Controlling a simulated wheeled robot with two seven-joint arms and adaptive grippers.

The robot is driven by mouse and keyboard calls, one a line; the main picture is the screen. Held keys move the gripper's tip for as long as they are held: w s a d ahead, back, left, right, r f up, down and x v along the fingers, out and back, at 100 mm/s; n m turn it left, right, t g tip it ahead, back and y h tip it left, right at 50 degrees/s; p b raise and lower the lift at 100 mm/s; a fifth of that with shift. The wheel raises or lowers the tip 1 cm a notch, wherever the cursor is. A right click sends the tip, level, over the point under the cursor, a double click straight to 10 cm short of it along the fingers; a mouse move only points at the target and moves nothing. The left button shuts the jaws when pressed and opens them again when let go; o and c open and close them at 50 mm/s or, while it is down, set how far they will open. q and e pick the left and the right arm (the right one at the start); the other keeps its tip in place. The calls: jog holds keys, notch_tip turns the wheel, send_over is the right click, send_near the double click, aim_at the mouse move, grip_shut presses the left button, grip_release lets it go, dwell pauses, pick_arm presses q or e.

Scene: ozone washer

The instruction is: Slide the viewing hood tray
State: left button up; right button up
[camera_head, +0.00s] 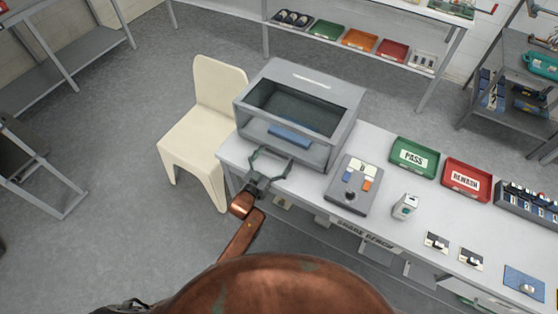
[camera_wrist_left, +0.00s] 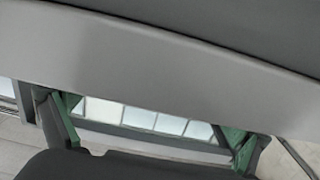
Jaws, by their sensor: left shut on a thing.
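The grey viewing hood (camera_head: 345,125) with a dark window stands at the left end of the bench. A blue piece (camera_head: 290,137), apparently part of the tray, shows low in its front. My left gripper (camera_head: 272,156) is at the hood's lower front, its fingers spread wide around what it holds. In the left wrist view the green-tipped fingers (camera_wrist_left: 152,128) stand either side of a pale, panelled strip (camera_wrist_left: 140,117), below a broad grey edge of the hood (camera_wrist_left: 150,55). The exact contact is hidden there. My right gripper is not in view.
A control box (camera_head: 352,186) with coloured keys sits right of the hood. Further right are a green PASS tray (camera_head: 414,157), a red REWASH tray (camera_head: 466,180) and a small white device (camera_head: 405,207). A cream chair (camera_head: 200,130) stands left of the bench.

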pick_arm(q)
jog(key=shift+w+d+r, duration=0.1)
jog(key=shift+d+r, duration=0.05)
jog(key=o, duration=1.2)
jog(key=shift+o, duration=0.8)
jog(key=shift+w, duration=0.15)
jog(key=shift+s, duration=0.25)
jog(key=v, duration=1.1)
jog(key=shift+s, duration=0.25)
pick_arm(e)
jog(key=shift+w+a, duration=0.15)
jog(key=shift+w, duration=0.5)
